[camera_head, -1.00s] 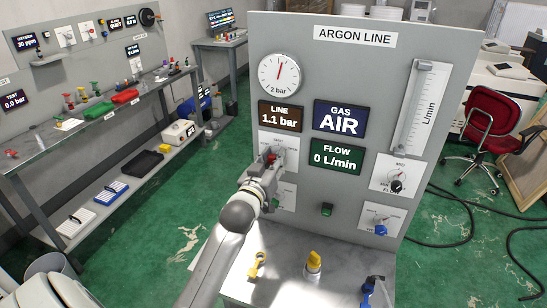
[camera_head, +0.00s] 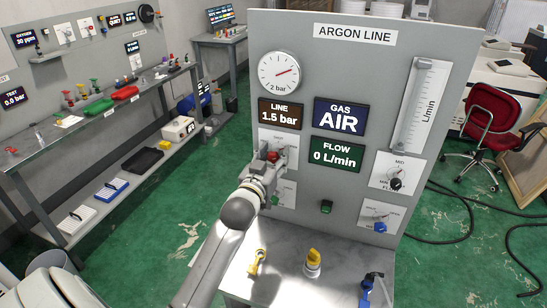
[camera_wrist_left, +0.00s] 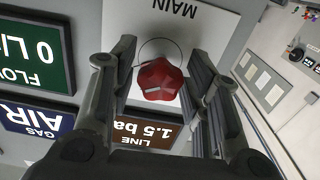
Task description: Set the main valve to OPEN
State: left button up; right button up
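The main valve is a red lobed knob (camera_wrist_left: 160,80) on a white plate marked MAIN (camera_wrist_left: 176,25), upside down in the left wrist view. In the head view the red knob (camera_head: 272,156) shows small and partly covered on the left of the grey ARGON LINE panel (camera_head: 390,60). My left gripper (camera_wrist_left: 160,62) is at the knob, one finger on each side, with visible gaps between fingers and knob. It also shows in the head view (camera_head: 273,160). The plate's position words are mostly hidden by the gripper. My right gripper is not in view.
The LINE display (camera_head: 281,114) reads 1.5 bar, GAS (camera_head: 339,117) reads AIR, FLOW (camera_head: 335,154) reads 0 L/min. A black knob (camera_head: 396,184) and a blue knob (camera_head: 380,228) sit at the panel's right. A yellow valve (camera_head: 313,260) stands on the ledge below.

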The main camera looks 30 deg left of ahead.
pick_arm(q)
jog(key=shift+f, duration=0.1)
jog(key=shift+s, duration=0.25)
jog(key=v, duration=1.1)
jog(key=shift+s, duration=0.25)
